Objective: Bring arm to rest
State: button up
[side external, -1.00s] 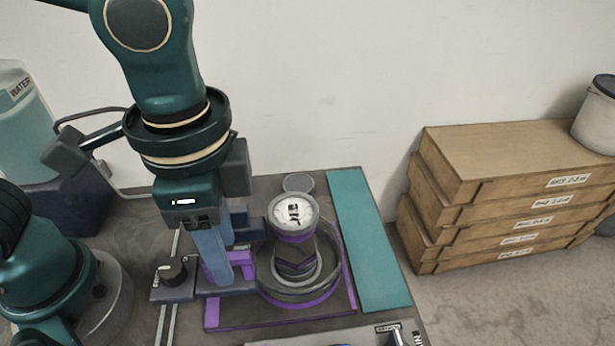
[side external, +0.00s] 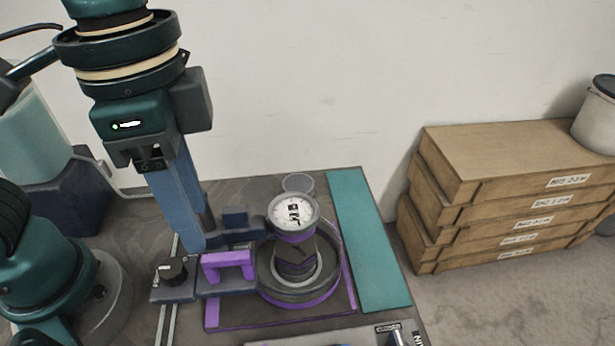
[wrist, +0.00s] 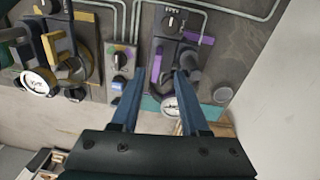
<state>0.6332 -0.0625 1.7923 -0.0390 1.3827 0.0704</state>
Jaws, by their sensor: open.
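My gripper (side external: 188,240) hangs at the left of the purple-marked lever unit in the side view, its long blue fingers pointing down. The wrist view shows the two fingers (wrist: 158,80) apart with nothing held between them. The unit's purple handle (side external: 228,262) stands just right of the fingertips and looks clear of them. A round dial gauge (side external: 292,211) sits on top of the round body of the unit. The gauge also shows near the right finger in the wrist view (wrist: 171,107).
A black knob (side external: 172,271) on a small box is close below the fingertips. A teal strip (side external: 367,240) lies along the board's right side. Stacked wooden boxes (side external: 510,160) stand at right. A yellow-marked unit (wrist: 52,50) shows in the wrist view. A water container (side external: 33,140) is at left.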

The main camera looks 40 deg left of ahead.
jog(key=s+a+n, duration=0.1)
jog(key=s+a+n+t+h, duration=0.1)
jog(key=a, duration=0.1)
jog(key=s+a+n, duration=0.1)
jog(key=a+n, duration=0.1)
jog(key=shift+f+h, duration=0.1)
jog(key=shift+h, duration=0.3)
jog(key=w+a+f+n+t+y, duration=0.2)
jog(key=w+a+n+t, duration=0.2)
jog(key=a, duration=0.3)
jog(key=shift+w+a+f+t, duration=0.2)
jog(key=shift+w+t, duration=0.1)
jog(key=shift+w, duration=0.05)
dwell(0.3)
